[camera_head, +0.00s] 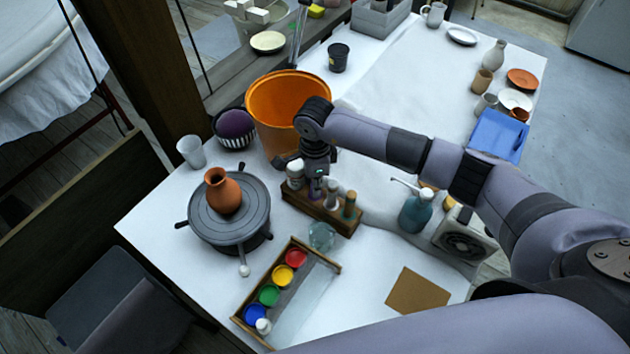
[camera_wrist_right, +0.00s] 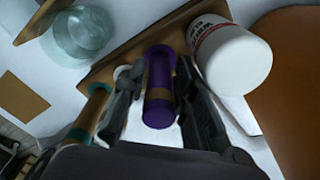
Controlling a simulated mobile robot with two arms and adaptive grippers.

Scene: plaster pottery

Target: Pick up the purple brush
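The purple brush (camera_wrist_right: 160,85) stands in a wooden holder (camera_head: 320,212), between a white bottle and other brushes. A small purple part of it shows in the head view (camera_head: 315,188), just below my gripper. My right gripper (camera_wrist_right: 161,75) is over the holder, with one finger on each side of the purple brush. Narrow gaps show between the fingers and the lower part of the brush, so it looks open around it. In the head view my right gripper (camera_head: 317,165) points down, its fingertips partly hidden. My left gripper is out of view.
The white bottle (camera_wrist_right: 232,55) stands close beside the right finger; a green-banded brush (camera_wrist_right: 90,112) is on the other side. A large orange pot (camera_head: 272,108) stands behind. A glass jar (camera_head: 321,236) and paint tray (camera_head: 247,300) are in front.

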